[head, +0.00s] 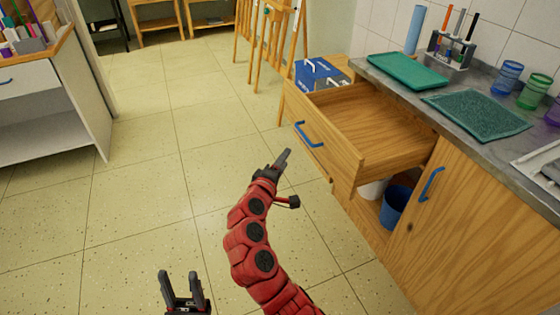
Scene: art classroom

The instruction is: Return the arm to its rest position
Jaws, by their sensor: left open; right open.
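My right gripper (283,160) is at the end of the red arm that comes up from the bottom. It is seen nearly edge-on, open and empty, over the floor. It is apart from the pulled-out wooden drawer (345,160) and to the left of its blue handle (308,136). The visible inside of the drawer looks empty. My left gripper (184,290) shows at the bottom edge, pointing up in the picture, open and empty. The rest of the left arm is out of view.
The counter (465,90) at right bears a green tray (407,71), a dark green mat (477,114) and several cups. A blue bin (395,206) stands below the drawer. Easels (270,45) stand behind. A white cabinet (55,105) is at left. The floor (130,190) between is clear.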

